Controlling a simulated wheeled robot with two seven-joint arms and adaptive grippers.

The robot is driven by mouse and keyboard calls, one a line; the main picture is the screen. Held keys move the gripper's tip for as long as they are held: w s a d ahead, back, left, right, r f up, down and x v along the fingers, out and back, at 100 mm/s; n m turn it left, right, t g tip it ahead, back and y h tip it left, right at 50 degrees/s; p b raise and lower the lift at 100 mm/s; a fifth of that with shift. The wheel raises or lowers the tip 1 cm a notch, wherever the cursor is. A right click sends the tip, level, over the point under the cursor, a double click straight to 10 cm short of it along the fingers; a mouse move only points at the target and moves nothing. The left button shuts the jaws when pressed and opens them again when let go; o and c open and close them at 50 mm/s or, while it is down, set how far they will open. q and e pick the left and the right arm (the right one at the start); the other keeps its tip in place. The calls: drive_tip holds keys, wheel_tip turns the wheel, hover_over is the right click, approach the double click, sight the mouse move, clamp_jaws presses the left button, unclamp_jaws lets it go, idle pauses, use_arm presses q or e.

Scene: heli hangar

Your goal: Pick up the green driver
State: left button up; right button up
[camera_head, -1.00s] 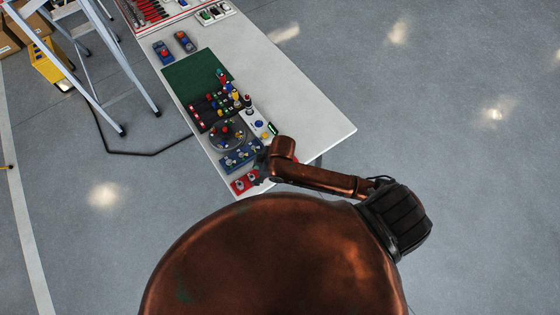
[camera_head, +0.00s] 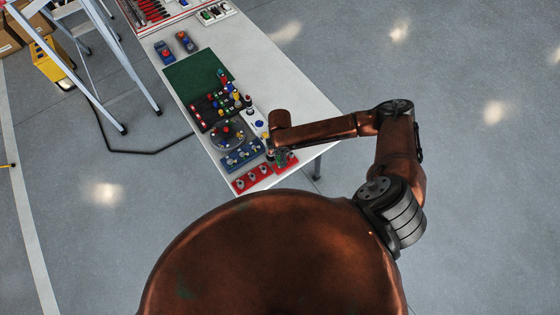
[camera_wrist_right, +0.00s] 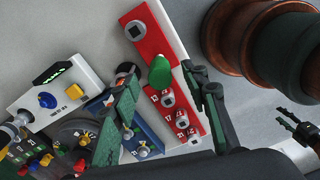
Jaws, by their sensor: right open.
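The green driver (camera_wrist_right: 160,71) shows in the right wrist view as a rounded green handle, standing at a red rack (camera_wrist_right: 146,35) with several square sockets. Its lower part is hidden. My right gripper (camera_wrist_right: 158,98) is open, one dark finger to the left of the handle and one to the right, and no grip shows. In the head view my right gripper (camera_head: 279,154) is over the near end of the table by the red rack (camera_head: 252,177); the driver cannot be made out there. A dark jaw-like part (camera_wrist_right: 297,126) at the right wrist view's edge may be my left gripper.
A blue rack (camera_head: 242,155), a round holder (camera_head: 227,136) and a white box with a blue button (camera_head: 257,121) crowd the near end of the white table (camera_head: 290,95). The table's right side is clear. A stepladder (camera_head: 95,60) stands at left.

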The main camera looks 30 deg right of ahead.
wheel_tip(320, 180, down, 3)
drive_tip(key=shift+d+f, duration=0.1)
clamp_jaws()
idle(0.6)
